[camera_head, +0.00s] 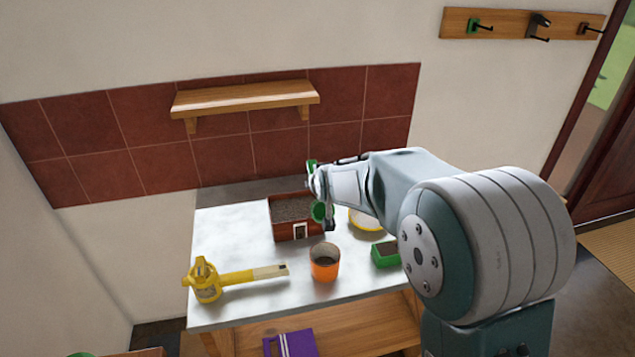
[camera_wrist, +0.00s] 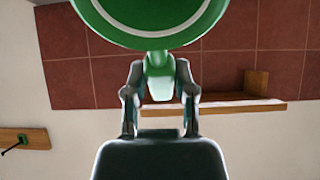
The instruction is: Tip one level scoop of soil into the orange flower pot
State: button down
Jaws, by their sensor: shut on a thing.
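The orange flower pot (camera_head: 324,270) stands upright near the front middle of the table, with something dark inside. A reddish-brown box (camera_head: 298,232) full of soil (camera_head: 291,208) stands behind it to the left. My gripper (camera_wrist: 160,88) is shut on the handle of a green scoop (camera_wrist: 150,18), whose round bowl fills the top of the wrist view. In the head view the scoop (camera_head: 319,212) is at the right edge of the soil box, behind the pot and apart from it. What the scoop holds cannot be seen.
A green container (camera_head: 386,260) stands right of the pot. A yellow-rimmed white bowl (camera_head: 362,222) is partly hidden behind my arm. A yellow tool (camera_head: 207,290) with a long handle lies at the front left. The table's left back (camera_head: 228,230) is clear. A wooden shelf (camera_head: 245,96) hangs behind.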

jog(key=shift+w+a+f+g+h, duration=0.1)
jog(key=shift+w+f+g+h, duration=0.15)
jog(key=shift+f+g, duration=0.35)
jog(key=shift+w+f+g+h, duration=0.25)
jog(key=shift+f+g, duration=0.05)
jog(key=shift+g, duration=0.6)
jog(key=shift+w+f+g+h, duration=0.15)
jog(key=shift+f+g+h, duration=0.35)
jog(key=shift+f+g, duration=0.9)
jog(key=shift+r, duration=0.1)
